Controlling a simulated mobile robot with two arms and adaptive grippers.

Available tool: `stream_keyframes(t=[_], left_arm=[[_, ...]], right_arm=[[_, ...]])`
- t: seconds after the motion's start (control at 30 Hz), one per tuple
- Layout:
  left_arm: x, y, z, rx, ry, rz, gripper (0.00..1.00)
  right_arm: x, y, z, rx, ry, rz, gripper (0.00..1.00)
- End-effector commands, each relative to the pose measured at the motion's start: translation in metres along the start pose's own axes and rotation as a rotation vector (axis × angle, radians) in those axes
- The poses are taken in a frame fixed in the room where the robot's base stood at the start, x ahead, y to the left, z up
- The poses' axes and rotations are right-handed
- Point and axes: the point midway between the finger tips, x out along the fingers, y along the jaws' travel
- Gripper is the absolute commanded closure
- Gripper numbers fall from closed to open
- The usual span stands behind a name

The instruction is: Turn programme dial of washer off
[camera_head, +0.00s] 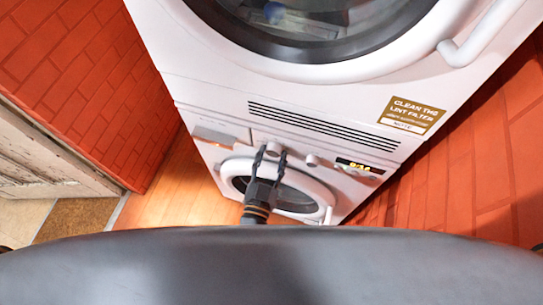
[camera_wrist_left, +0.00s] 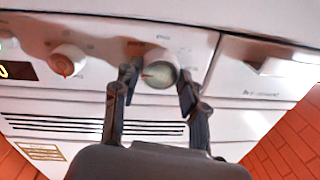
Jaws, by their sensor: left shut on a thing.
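The washer (camera_head: 215,165) is the lower white machine, with a round door below its control panel. A round dial (camera_wrist_left: 158,72) with small print around it sits on that panel; it also shows in the head view (camera_head: 273,149). It is the dial nearest the detergent drawer, and I take it to be the programme dial. My left gripper (camera_head: 270,154) reaches up to the panel with one finger on each side of this dial, shut on it. In the left wrist view the gripper (camera_wrist_left: 158,82) partly covers the dial's edges. My right gripper is not in view.
A second knob (camera_head: 312,160) and a lit display (camera_head: 352,165) are on the same panel. The detergent drawer (camera_head: 215,135) is at its left end. A dryer with a round door (camera_head: 360,65) stands on top. Brick walls (camera_head: 80,80) flank both machines.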

Motion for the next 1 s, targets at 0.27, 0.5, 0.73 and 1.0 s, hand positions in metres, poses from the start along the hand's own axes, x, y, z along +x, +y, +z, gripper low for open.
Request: stream_keyframes(t=[0.27, 0.5, 0.73, 1.0], left_arm=[[0.0, 0.0, -0.001, -0.138, -0.01, 0.003, 0.89], [0.0, 0.0, -0.002, -0.35, -0.024, 0.006, 0.89], [0.0, -0.001, -0.002, -0.57, -0.038, 0.009, 0.89], [0.0, -0.001, -0.001, -0.825, -0.056, 0.013, 0.89]], right_arm=[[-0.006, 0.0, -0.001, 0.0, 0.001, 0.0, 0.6], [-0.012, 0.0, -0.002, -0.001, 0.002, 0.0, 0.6], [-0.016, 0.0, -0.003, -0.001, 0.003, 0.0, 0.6], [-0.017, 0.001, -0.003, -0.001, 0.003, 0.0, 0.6]])
